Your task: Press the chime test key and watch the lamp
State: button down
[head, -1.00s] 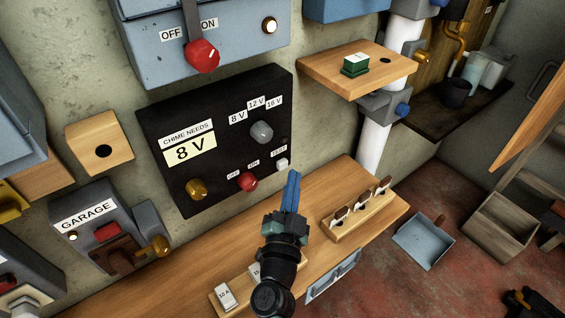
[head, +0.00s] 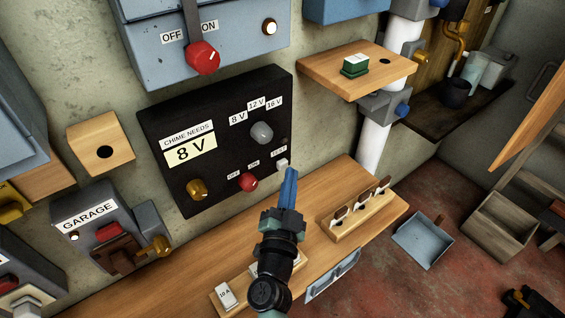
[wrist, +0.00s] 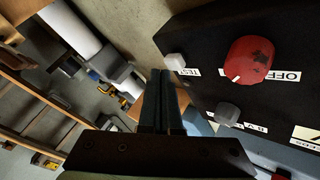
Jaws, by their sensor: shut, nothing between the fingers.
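The black chime panel (head: 225,100) on the wall reads "CHIME NEEDS 8 V". Its small white test key (head: 282,164) sits under the TEST label at the lower right, and also shows in the wrist view (wrist: 176,61). A small dark round spot (head: 285,141) above the label may be the lamp; it looks unlit. A brass-coloured round piece (head: 197,189) is at the lower left. My gripper (head: 291,171) is shut and empty, its blue fingertips just right of and below the key. In the wrist view the fingertips (wrist: 160,73) are beside the key; I cannot tell whether they touch.
The red OFF/ON knob (head: 247,181) and grey voltage knob (head: 262,132) are on the same panel. A wooden shelf (head: 340,66) with a green block juts out above right. The bench (head: 310,205) below carries a slotted wooden rack (head: 360,213).

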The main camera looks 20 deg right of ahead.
jog(key=shift+w+a, duration=0.2)
jog(key=shift+w, duration=0.25)
dwell(0.4)
jog(key=shift+s, duration=0.15)
jog(key=shift+s+d, duration=0.35)
jog(key=shift+s, duration=0.4)
jog(key=shift+s, duration=0.1)
jog(key=shift+s+d, duration=0.35)
jog(key=shift+s, duration=0.55)
jog(key=shift+s+d, duration=0.35)
jog(key=shift+s, duration=0.6)
jog(key=shift+s+d, duration=0.35)
jog(key=shift+s, duration=0.55)
